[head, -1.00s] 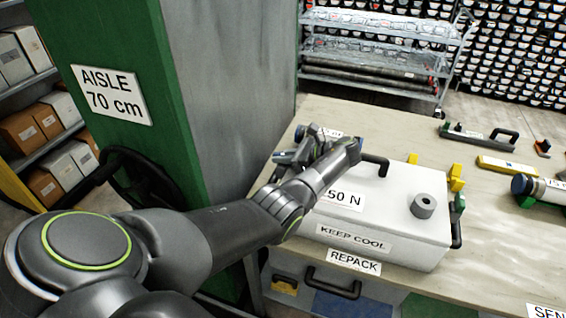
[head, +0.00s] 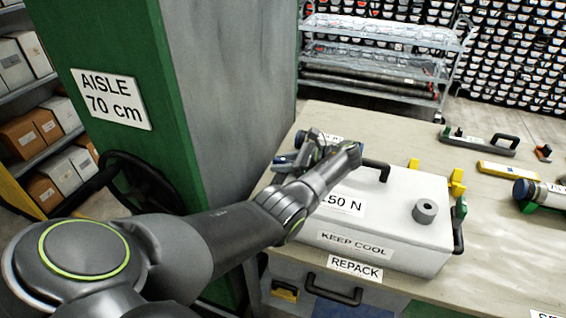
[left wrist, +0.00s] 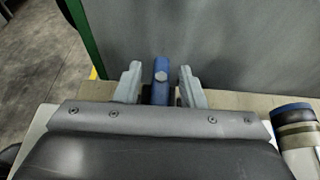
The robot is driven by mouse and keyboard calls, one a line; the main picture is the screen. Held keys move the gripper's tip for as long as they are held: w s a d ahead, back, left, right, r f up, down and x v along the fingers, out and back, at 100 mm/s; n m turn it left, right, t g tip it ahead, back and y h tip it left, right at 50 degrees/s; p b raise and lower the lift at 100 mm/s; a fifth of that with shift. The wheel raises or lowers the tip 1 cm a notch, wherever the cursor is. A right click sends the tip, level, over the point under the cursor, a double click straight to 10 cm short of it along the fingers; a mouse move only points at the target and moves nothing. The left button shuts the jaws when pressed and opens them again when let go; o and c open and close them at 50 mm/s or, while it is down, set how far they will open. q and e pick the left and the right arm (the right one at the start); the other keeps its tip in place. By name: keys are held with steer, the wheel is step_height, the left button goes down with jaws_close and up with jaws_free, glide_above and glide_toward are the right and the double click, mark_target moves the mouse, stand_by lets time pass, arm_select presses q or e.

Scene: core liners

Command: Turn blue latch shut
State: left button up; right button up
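The blue latch (left wrist: 161,82) shows in the left wrist view as a narrow upright blue piece with a pale round spot. My left gripper (left wrist: 161,86) is open, one pale finger on each side of the latch, with a small gap visible on both sides. In the head view, my left gripper (head: 296,156) is at the far left end of the white box (head: 388,219) marked KEEP COOL. My own wrist and hand largely hide the latch there. My right gripper is not in view.
A black handle (head: 377,168) and a grey ring-shaped weight (head: 425,211) are on the box lid. Yellow pieces (head: 457,181) stand behind its right end. A green and grey pillar (head: 225,95) rises close to my left arm.

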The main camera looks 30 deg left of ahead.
arm_select(q)
steer(key=b+v, duration=0.5)
steer(key=v, duration=0.9)
steer(key=shift+w+f, duration=0.1)
steer(key=b+v, duration=0.2)
steer(key=b, duration=0.1)
steer(key=shift+w+d+f+b, duration=0.15)
steer(key=shift+d+b, duration=0.1)
steer(key=shift+b, duration=0.1)
steer(key=shift+d+r+b, duration=0.2)
steer(key=shift+d+b, duration=0.05)
steer(key=shift+b, duration=0.25)
steer(key=shift+d+r, duration=0.15)
steer(key=shift+r, duration=0.05)
